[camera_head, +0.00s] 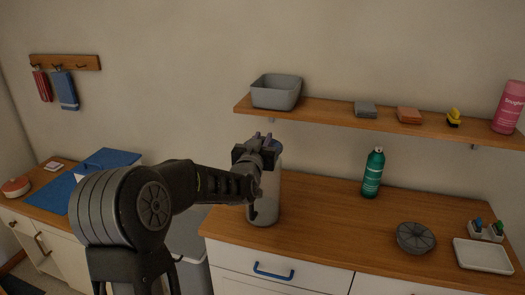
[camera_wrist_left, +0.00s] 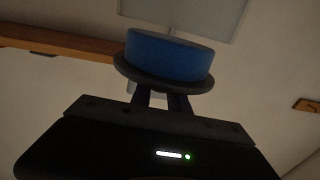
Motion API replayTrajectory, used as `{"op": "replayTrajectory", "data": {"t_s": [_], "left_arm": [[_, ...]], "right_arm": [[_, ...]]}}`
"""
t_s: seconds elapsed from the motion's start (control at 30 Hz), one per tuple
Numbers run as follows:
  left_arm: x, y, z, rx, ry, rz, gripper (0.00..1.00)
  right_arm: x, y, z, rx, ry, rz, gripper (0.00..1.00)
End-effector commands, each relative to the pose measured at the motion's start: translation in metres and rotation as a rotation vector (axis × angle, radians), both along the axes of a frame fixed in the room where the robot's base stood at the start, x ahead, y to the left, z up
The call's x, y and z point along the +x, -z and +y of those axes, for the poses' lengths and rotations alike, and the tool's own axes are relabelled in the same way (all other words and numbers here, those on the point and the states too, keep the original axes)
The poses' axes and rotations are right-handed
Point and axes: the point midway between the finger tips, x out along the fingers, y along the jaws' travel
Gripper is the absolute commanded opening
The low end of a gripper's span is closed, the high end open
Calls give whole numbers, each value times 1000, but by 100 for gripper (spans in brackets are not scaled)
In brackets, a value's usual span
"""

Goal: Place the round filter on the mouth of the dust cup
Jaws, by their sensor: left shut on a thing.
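The round filter (camera_wrist_left: 168,56) is a blue disc with a dark grey rim, in the left wrist view. My left gripper (camera_wrist_left: 163,101) is shut on it at the rim. In the head view my left gripper (camera_head: 262,143) is in front of the upper part of a tall grey cylinder, which looks like the dust cup (camera_head: 265,210). The cup stands upright on the wooden counter. My arm hides much of it, and its mouth is not clearly seen. The filter cannot be made out in the head view. My right gripper is not in view.
A wall shelf (camera_head: 340,112) behind holds a grey bin (camera_head: 276,92) and small items. The counter's middle is clear.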

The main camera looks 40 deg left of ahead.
Motion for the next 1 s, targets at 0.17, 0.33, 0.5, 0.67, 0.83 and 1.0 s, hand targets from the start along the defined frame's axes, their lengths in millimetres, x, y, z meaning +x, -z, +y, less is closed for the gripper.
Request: {"op": "replayTrajectory", "data": {"t_s": [0.17, 0.33, 0.5, 0.67, 0.83, 1.0], "left_arm": [[0, 8, 0, 0, 1, 3, 0], [0, 31, 0, -1, 1, 4, 0], [0, 37, 0, 1, 1, -1, 0], [0, 37, 0, 1, 1, -1, 0], [0, 41, 0, 0, 1, -1, 22], [0, 40, 0, 0, 1, 0, 36]], "right_arm": [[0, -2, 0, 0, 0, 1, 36], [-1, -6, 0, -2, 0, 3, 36], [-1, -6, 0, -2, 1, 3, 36], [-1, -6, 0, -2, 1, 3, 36], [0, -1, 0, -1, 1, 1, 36], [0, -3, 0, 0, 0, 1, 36]]}}
